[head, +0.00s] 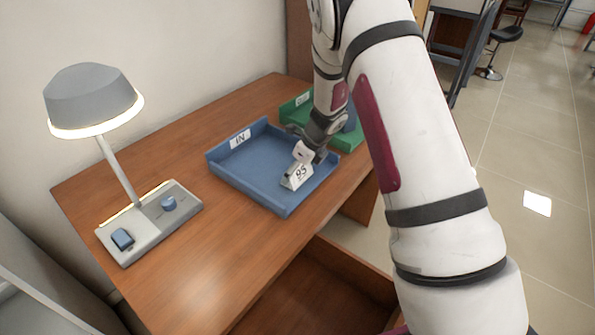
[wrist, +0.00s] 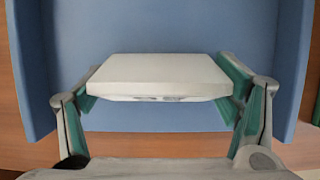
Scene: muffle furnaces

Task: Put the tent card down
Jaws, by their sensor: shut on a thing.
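A white tent card (head: 297,176) marked "95" is at my gripper (head: 306,154), over the right part of the blue tray (head: 228,180) labelled "IN". In the wrist view the card (wrist: 160,70) spans between the two fingers of my gripper (wrist: 163,95), which are shut on it at its two ends. The blue tray floor (wrist: 120,25) lies under the card. I cannot tell whether the card touches the tray floor.
A green tray (head: 347,139) stands behind the blue tray, partly hidden by my arm. A desk lamp (head: 92,100) with a grey base stands on the left of the wooden desk (head: 200,245). An open drawer (head: 318,290) shows below the desk's front edge.

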